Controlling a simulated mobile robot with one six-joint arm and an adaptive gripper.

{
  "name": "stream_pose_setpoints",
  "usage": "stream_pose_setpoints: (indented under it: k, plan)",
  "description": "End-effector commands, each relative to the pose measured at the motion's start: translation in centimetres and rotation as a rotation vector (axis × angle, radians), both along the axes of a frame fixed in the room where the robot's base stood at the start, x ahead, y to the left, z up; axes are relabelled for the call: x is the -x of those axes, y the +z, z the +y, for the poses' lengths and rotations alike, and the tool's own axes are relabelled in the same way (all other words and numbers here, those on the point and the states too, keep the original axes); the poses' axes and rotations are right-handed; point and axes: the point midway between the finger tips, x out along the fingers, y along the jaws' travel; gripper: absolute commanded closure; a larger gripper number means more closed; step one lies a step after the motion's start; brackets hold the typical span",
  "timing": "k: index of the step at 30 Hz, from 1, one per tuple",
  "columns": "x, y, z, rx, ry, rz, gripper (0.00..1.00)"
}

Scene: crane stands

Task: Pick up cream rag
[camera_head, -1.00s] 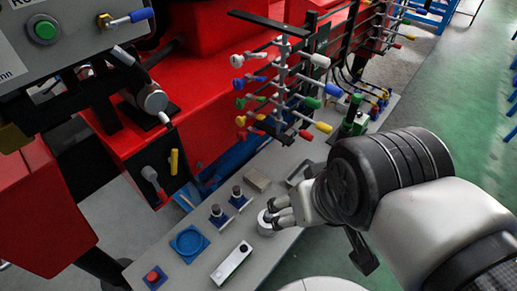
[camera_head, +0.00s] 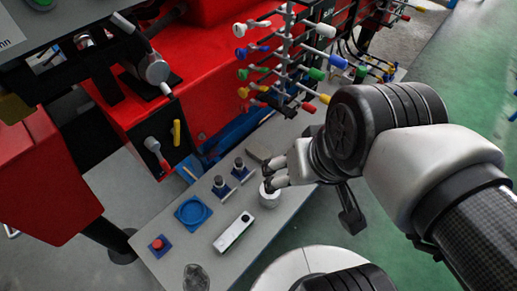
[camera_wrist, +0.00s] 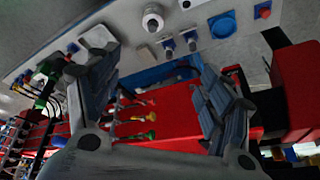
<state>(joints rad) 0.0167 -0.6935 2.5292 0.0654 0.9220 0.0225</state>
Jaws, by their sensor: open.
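A small flat beige-cream piece (camera_head: 258,152), which looks like the cream rag, lies on the grey bench top near its back edge, beside the two black-topped knobs. It is small, and its folds cannot be made out. My gripper (camera_head: 271,181) appears in front of it and slightly right, above the bench by a white cylinder (camera_head: 268,198). In the wrist view my gripper (camera_wrist: 155,65) has its two fingers wide apart with nothing between them.
The grey bench (camera_head: 170,255) holds a blue round dish (camera_head: 193,212), a red button (camera_head: 158,244), a white rectangular device (camera_head: 234,233) and a clear glass object (camera_head: 196,278). A rack of coloured levers (camera_head: 285,60) stands behind. Red machinery (camera_head: 50,190) is at left.

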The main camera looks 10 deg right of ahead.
Motion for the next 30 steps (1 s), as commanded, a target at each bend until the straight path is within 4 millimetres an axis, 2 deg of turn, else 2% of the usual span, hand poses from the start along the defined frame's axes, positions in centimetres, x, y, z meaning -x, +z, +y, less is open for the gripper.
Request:
stream_pose_setpoints:
  k: [5, 7, 11, 14, 17, 21, 25, 27, 30]
  plan:
    - [-4.7, -0.7, 2.6, -0.251, -0.226, 0.098, 0.27]
    - [-7.3, -1.1, 3.5, -0.365, -0.351, 0.139, 0.27]
    - [-12.3, -2.7, 4.1, -0.561, -0.607, 0.211, 0.27]
    - [-16.1, -4.6, 3.7, -0.699, -0.826, 0.263, 0.27]
    - [-19.8, -7.3, 2.5, -0.822, -1.062, 0.312, 0.27]
    - [-24.0, -12.3, -0.3, -0.964, -1.416, 0.368, 0.27]
    - [-26.3, -17.9, -3.4, -1.060, -1.743, 0.405, 0.27]
    - [-26.8, -20.7, -5.0, -1.092, -1.895, 0.415, 0.27]
    - [-27.0, -23.7, -6.6, -1.121, -2.060, 0.421, 0.27]
